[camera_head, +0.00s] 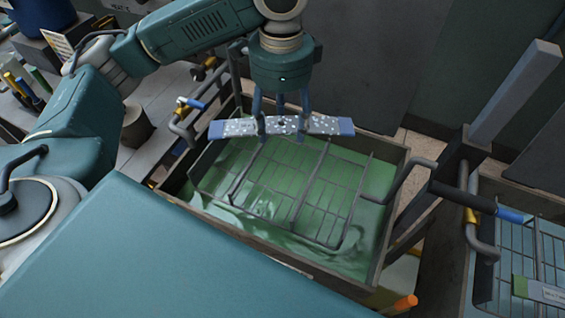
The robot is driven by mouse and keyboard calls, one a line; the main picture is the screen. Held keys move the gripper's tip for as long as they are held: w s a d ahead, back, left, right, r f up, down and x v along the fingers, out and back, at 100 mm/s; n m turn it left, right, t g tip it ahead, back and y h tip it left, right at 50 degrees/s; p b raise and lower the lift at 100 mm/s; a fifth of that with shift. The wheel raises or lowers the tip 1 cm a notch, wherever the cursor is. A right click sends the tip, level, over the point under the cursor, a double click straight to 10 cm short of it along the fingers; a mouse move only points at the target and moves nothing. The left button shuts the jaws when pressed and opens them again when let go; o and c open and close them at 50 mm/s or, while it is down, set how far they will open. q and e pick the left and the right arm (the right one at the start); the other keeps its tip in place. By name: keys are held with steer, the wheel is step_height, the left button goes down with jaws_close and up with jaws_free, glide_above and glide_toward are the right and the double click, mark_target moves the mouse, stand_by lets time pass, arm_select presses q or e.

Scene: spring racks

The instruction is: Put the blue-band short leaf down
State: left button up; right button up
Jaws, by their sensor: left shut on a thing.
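The blue-band short leaf (283,125) is a grey, pale-spotted strip with a blue band at each end. It lies level across the picture. My left gripper (282,130) points down and is shut on the leaf near its middle. Leaf and gripper are over the far side of a tank (386,205) of green liquid. A wire rack (305,190) lies in the tank. The leaf appears above the rack; the exact gap cannot be told. My right gripper does not show.
A second tank with a wire rack (498,285) stands at the right, with a green-ended strip (540,290) on it. A grey post (515,90) rises at the right. An orange-tipped handle (405,302) is near the front.

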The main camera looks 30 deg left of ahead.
mark_target(280, 117)
arm_select(q)
steer(key=r+m, duration=0.1)
steer(key=w+m, duration=0.1)
steer(key=m, duration=0.1)
steer(key=shift+w+a+r, duration=0.25)
steer(key=shift+a+r, duration=0.1)
steer(key=shift+a, duration=0.05)
steer(key=shift+w+a+r+m, duration=0.15)
steer(key=shift+w+a+m, duration=0.1)
steer(key=shift+m, duration=0.25)
steer(key=shift+w+a+r+m, duration=0.1)
steer(key=shift+w+a+m, duration=0.1)
steer(key=shift+m, duration=0.4)
step_height(280, 117, down, 2)
steer(key=shift+s+d+f, duration=0.1)
steer(key=shift+f+p, duration=1.35)
steer(key=shift+f, duration=7.4)
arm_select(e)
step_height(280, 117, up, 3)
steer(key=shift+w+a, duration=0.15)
arm_select(q)
steer(key=shift+f, duration=0.2)
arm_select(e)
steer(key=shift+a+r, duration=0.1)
